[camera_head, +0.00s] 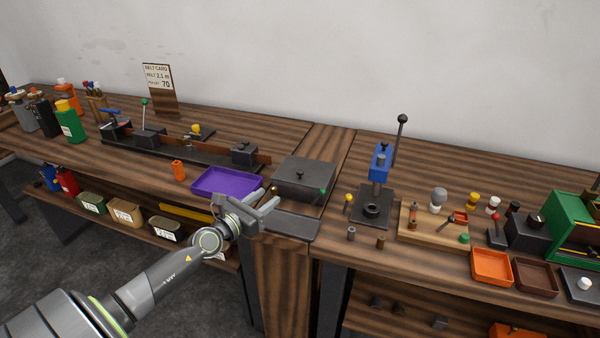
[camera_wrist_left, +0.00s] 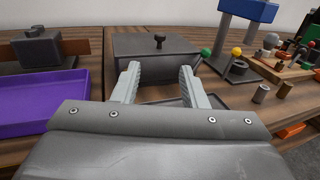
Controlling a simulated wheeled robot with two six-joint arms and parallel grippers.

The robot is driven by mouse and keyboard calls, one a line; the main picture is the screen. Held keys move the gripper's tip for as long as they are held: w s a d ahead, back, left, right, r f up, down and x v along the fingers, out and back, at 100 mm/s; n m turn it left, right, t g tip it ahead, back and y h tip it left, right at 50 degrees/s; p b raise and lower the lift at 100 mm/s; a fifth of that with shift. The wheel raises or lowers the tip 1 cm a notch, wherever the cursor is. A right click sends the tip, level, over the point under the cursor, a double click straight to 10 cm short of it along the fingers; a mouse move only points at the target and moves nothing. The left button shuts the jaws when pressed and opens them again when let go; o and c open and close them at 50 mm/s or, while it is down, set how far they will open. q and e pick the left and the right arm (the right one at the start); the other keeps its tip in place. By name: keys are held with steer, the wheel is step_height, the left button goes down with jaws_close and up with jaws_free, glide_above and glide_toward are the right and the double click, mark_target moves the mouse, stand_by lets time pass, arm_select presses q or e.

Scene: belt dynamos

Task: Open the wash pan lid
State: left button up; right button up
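The wash pan is a dark grey box (camera_head: 302,190) near the middle of the bench, with a flat lid (camera_head: 285,170) lying closed on top. A small black knob (camera_head: 300,174) stands on the lid; it also shows in the wrist view (camera_wrist_left: 159,41). My left gripper (camera_head: 269,198) is at the front left of the pan. In the wrist view its fingers (camera_wrist_left: 160,69) are spread apart with nothing between them, pointing at the pan's front side, below the knob. They appear apart from the pan. My right gripper is not in view.
A purple tray (camera_head: 226,181) lies left of the pan. A dark flat plate (camera_head: 290,225) lies in front of it. A press with a blue head (camera_head: 380,163) and a tall lever stands to the right. A green ball (camera_head: 322,191) is close to the pan's right side.

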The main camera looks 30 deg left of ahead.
mark_target(298, 175)
arm_select(q)
steer(key=w+b, duration=0.1)
steer(key=w, duration=0.3)
steer(key=w+b, duration=0.1)
steer(key=w, duration=0.4)
steer(key=w+d, duration=0.1)
steer(key=w, duration=0.4)
steer(key=shift+f+b, duration=0.2)
steer(key=shift+b, duration=0.2)
steer(key=shift+w+d+r, duration=0.1)
steer(key=shift+w+r, duration=0.05)
steer(key=shift+w, duration=0.65)
jaws_close()
